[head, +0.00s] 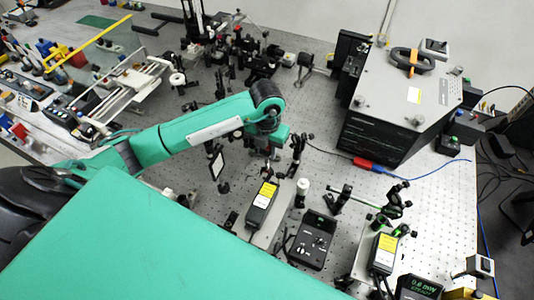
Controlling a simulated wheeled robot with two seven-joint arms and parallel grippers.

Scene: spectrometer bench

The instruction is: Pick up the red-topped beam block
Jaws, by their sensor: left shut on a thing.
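My left arm reaches in from the left across the bench. Its wrist bends downward in the middle of the picture. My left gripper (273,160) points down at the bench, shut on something. The fingers are small, dark and partly hidden by the wrist, and I cannot make out what is between them. My right gripper is not in view.
A yellow-labelled black box (262,203) stands just below the gripper, beside a white-topped post (302,188) and a black control box (312,240). A large black instrument (385,135) stands at right, with a red connector (362,163) before it. Optics mounts crowd the back.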

